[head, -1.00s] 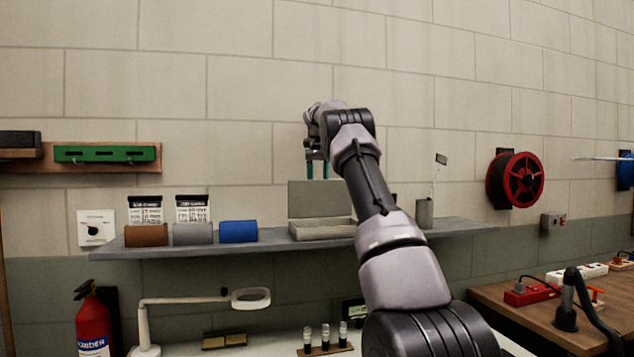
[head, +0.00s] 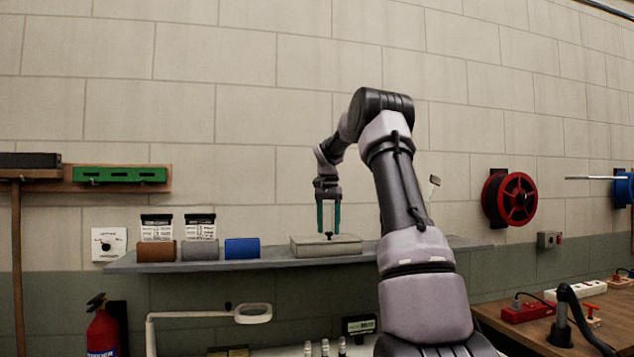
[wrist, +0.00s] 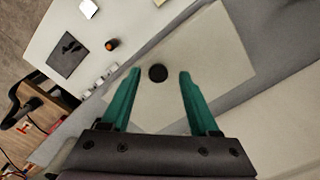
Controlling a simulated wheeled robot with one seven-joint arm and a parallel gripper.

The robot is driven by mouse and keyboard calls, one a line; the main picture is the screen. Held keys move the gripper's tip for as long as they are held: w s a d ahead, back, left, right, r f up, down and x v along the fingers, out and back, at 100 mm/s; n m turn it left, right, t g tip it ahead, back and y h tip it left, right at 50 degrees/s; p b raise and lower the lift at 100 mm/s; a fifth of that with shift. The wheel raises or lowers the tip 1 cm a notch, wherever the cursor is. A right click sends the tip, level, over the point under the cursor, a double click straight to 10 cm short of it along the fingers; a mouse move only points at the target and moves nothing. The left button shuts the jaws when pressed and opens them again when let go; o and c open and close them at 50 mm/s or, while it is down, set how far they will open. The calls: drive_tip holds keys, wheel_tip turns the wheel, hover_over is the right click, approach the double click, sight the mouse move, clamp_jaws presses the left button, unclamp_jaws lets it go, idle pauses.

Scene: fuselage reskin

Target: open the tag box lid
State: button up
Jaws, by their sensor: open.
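The tag box (head: 300,248) is a low grey-beige box on the wall shelf. Its lid lies flat on top, closed, with a small dark knob (head: 329,235) at the middle. My gripper (head: 328,230) points down over the lid, with its two teal fingers open on either side of the knob. In the wrist view the round black knob (wrist: 157,73) sits between the fingertips, a little nearer the left one, on the pale lid (wrist: 215,55). A gap shows on both sides of the knob.
The grey shelf (head: 200,264) carries a blue bin (head: 242,248), a grey bin (head: 199,250) and a brown bin (head: 156,251) left of the box. The wall is close behind; a red reel (head: 510,197) hangs right.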

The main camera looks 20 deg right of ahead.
wheel_tip(320, 180, up, 10)
drive_tip(key=r, duration=0.1)
drive_tip(key=s+a+r+n+t, duration=0.2)
drive_tip(key=s+a+n, duration=0.2)
drive_tip(key=s+a, duration=0.6)
drive_tip(key=shift+s+a+r+t, duration=0.35)
drive_tip(key=shift+s+a+t, duration=0.05)
drive_tip(key=shift+s, duration=1.9)
drive_tip(key=w+d+f+m+g, duration=0.3)
drive_tip(key=w+d+f+m, duration=0.1)
drive_tip(key=w+d, duration=0.85)
drive_tip(key=f, duration=0.3)
drive_tip(key=w+a+f, duration=0.1)
drive_tip(key=f, duration=0.3)
drive_tip(key=w+f, duration=0.1)
drive_tip(key=f, duration=0.2)
drive_tip(key=shift+a+f, duration=0.15)
drive_tip(key=shift+a, duration=0.1)
clamp_jaws()
